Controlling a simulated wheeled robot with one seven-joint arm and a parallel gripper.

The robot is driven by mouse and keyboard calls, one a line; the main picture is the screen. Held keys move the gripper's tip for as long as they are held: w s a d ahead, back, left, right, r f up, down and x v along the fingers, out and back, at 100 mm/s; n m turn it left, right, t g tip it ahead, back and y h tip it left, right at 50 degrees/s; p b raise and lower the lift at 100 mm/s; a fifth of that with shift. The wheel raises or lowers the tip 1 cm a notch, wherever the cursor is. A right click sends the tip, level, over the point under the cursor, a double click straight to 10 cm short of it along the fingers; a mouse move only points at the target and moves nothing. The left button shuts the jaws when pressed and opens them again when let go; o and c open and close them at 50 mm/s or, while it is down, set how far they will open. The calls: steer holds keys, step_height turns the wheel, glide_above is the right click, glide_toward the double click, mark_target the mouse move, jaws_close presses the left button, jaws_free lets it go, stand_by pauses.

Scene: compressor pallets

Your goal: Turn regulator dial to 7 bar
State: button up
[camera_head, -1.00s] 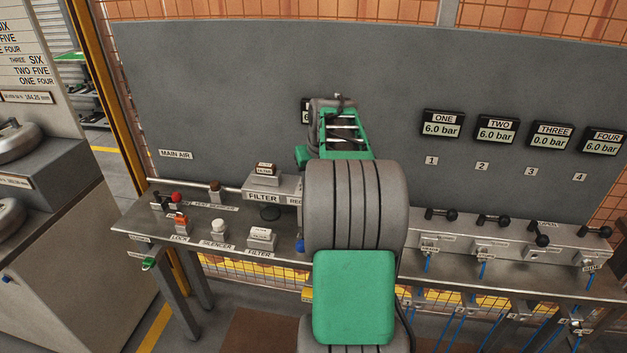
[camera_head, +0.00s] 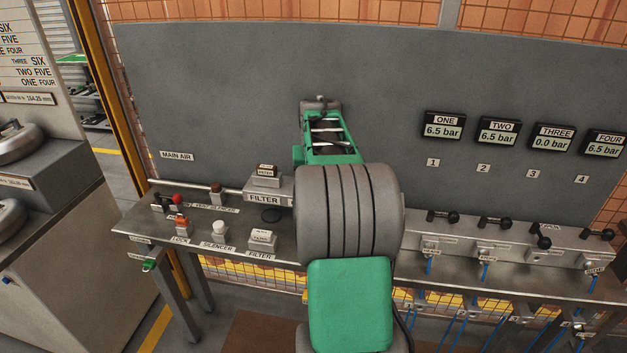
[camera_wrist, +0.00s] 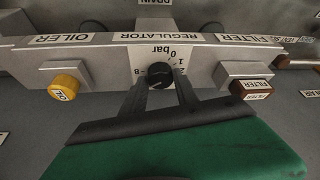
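The regulator dial (camera_wrist: 160,73) is a round black knob under the REGULATOR label in the wrist view. Its white bar scale shows 0, 1 and 2 towards the right and 8 on the left; the pointer is too small to read. My gripper (camera_wrist: 160,83) has one dark finger on each side of the knob and is closed around it. In the head view my arm hides the dial and the fingers. The displays ONE (camera_head: 442,131), TWO (camera_head: 498,136) and FOUR (camera_head: 603,148) read 6.5 bar. Display THREE (camera_head: 552,143) reads 0.0 bar.
In the wrist view a yellow oiler knob (camera_wrist: 64,87) is left of the dial and a brown filter block (camera_wrist: 250,90) right. Black valve levers (camera_head: 443,217) line the bench at right. A red knob (camera_head: 176,198) and a silencer (camera_head: 219,229) are at left.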

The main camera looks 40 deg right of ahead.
steer(key=o, duration=0.4)
steer(key=shift+c, duration=0.2)
steer(key=v, duration=0.7)
steer(key=shift+s+r, duration=0.2)
steer(key=shift+r, duration=0.15)
steer(key=shift+a, duration=0.1)
